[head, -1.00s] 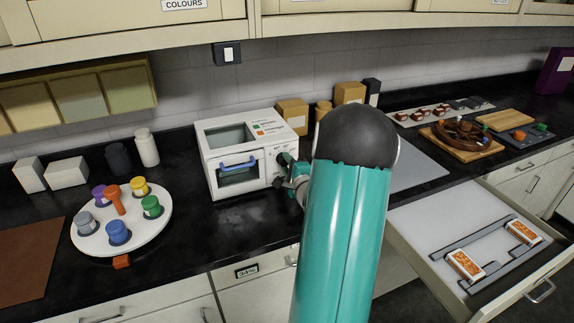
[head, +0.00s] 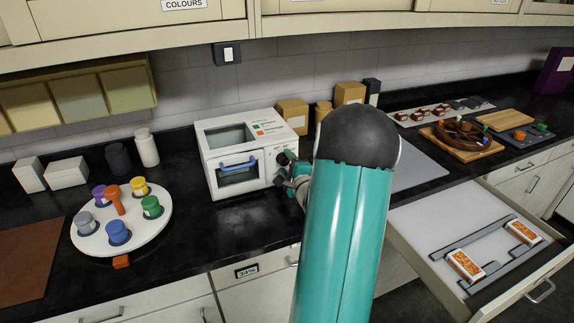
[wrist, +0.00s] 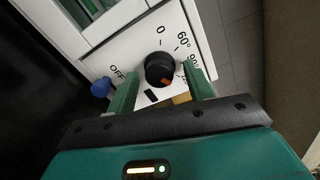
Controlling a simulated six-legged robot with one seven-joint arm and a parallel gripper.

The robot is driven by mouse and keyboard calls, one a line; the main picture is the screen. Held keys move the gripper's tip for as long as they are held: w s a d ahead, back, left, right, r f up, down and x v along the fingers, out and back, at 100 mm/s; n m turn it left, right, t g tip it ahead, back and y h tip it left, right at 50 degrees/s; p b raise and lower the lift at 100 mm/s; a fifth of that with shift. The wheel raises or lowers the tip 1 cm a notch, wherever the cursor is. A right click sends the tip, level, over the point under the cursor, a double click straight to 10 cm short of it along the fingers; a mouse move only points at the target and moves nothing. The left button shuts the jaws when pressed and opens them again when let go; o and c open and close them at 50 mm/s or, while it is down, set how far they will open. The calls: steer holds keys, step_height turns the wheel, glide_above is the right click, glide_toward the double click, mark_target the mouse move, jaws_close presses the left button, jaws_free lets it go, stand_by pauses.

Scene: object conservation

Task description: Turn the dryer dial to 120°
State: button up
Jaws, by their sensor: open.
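The dryer (head: 222,186) is a white box with a blue-handled door, standing on the black counter. In the wrist view its dark round dial (wrist: 158,66) sits on a white panel (wrist: 137,50) marked OFF, 0 and 60°. A further label past 60° is partly hidden by the right finger. The dial's orange mark (wrist: 167,80) points toward the lower right in that view. My gripper (wrist: 159,72) is open, one finger on each side of the dial; contact cannot be told. The gripper (head: 289,165) also shows at the dryer's right front in the head view.
A round white tray (head: 88,240) with coloured containers stands to the left. Boxes (head: 292,114) stand behind the dryer. An open drawer (head: 420,212) juts out at the right. The counter before the dryer is clear.

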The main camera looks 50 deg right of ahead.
steer(key=v, duration=1.3)
steer(key=shift+s+a, duration=0.25)
steer(key=shift+s, duration=0.1)
steer(key=w+a+r+n+g+y, duration=0.25)
steer(key=w+a+r+n, duration=0.2)
steer(key=a+n, duration=0.35)
steer(key=w+a+r+n+g+y, duration=0.1)
steer(key=w+a+r+n+g, duration=0.2)
steer(key=w+a+n, duration=0.5)
steer(key=s+a+r+n+g+y, duration=0.1)
steer(key=s+a+n, duration=0.4)
steer(key=a, duration=0.8)
steer(key=s+a+r+n+g+y, duration=0.2)
steer(key=s+a+n, duration=0.4)
steer(key=s+a, duration=0.3)
steer(key=a+g+y, duration=0.1)
steer(key=a+y, duration=0.1)
steer(key=a, duration=0.1)
steer(key=shift+a+r, duration=0.2)
steer(key=shift+a, duration=0.2)
